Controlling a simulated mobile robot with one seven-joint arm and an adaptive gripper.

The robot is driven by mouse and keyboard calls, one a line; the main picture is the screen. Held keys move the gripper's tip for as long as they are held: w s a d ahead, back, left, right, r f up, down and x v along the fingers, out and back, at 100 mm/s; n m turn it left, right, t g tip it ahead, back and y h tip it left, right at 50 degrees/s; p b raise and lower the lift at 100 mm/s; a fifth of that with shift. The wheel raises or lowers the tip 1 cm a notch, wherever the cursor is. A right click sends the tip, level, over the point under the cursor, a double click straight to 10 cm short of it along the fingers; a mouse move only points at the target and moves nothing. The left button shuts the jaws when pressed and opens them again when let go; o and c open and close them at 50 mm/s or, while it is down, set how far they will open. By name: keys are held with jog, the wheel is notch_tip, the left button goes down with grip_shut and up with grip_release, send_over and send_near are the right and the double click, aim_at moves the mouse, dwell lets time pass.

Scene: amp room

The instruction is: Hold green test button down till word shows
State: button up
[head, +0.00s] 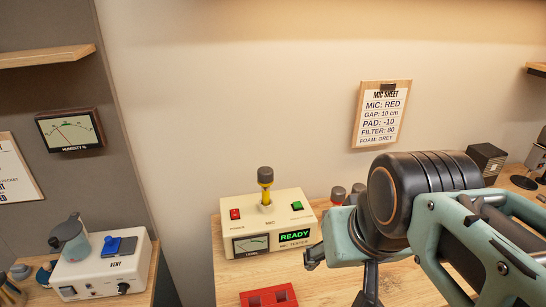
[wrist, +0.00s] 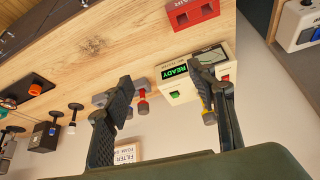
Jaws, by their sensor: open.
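The cream mic tester (head: 225,238) stands on the wooden bench, with a green button (head: 297,206) on its top right and a red power switch (head: 235,214) on its top left. Its display (head: 295,236) shows the word READY in green. A yellow mic with a dark head (head: 265,178) stands upright in the tester's socket. My gripper (head: 338,278) is open and empty, in front and to the right of the tester. In the wrist view, upside down, the open gripper (wrist: 160,80) has the green button (wrist: 175,95) beyond and between its fingers, with no contact visible.
A red block with square holes (head: 268,297) lies in front of the tester. Small red-and-dark items (head: 337,194) stand to its right, near my arm. A mic sheet (head: 383,115) hangs on the wall. A white vent box (head: 100,272) sits on the left bench.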

grip_shut()
dwell(0.4)
dwell(1.2)
